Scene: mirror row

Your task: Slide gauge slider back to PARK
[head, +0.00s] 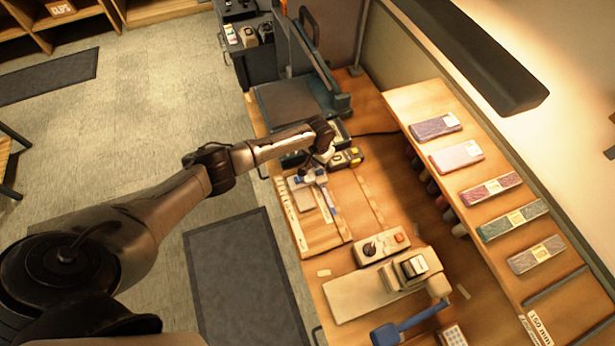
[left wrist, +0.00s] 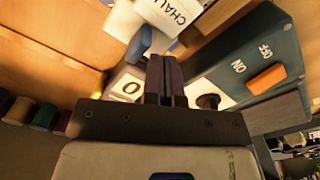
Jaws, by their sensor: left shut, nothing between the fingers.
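My left gripper (head: 321,163) reaches down over the bench beside a wooden board with a pale scale strip (head: 291,214) along its left edge. In the left wrist view its dark fingers (left wrist: 166,78) are together and empty. A white plate marked "0" (left wrist: 126,88) is just left of the fingers, and a small blue part (left wrist: 138,43) is above it. A blue-and-grey piece (head: 328,190) lies on the board just below the gripper. I cannot tell for sure which part is the gauge slider, and no PARK mark is readable. My right gripper is out of view.
A control box (head: 381,245) stands nearer. A shelf of packets (head: 457,155) runs along the right.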

